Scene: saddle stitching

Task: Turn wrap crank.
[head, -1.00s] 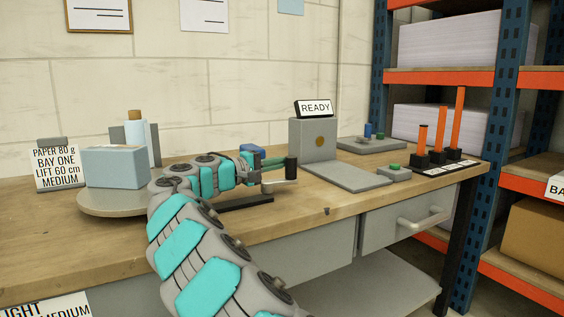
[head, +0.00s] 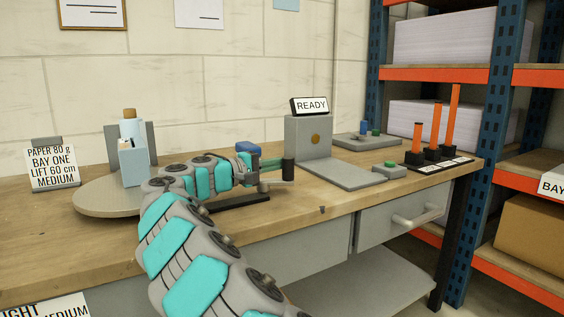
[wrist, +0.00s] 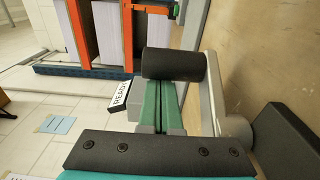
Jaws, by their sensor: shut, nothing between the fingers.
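The crank has a dark upright cylindrical handle (head: 288,170) on a grey arm, to the right of the turntable on the bench. The handle also shows in the wrist view (wrist: 173,64), with the grey crank arm (wrist: 213,95) beside it. My gripper (head: 280,163) is shut with its green fingers together and empty. In the wrist view the fingertips (wrist: 160,88) reach up against or just behind the handle; contact is hard to tell. The round grey turntable (head: 92,208) carries a light-blue box (head: 135,168), seen narrow side on.
A grey stand with a READY sign (head: 310,106) is right of the crank. Orange pegs (head: 436,130) stand at the bench's right end. A PAPER sign (head: 53,168) is left of the turntable. A shelf rack (head: 485,150) stands at the right.

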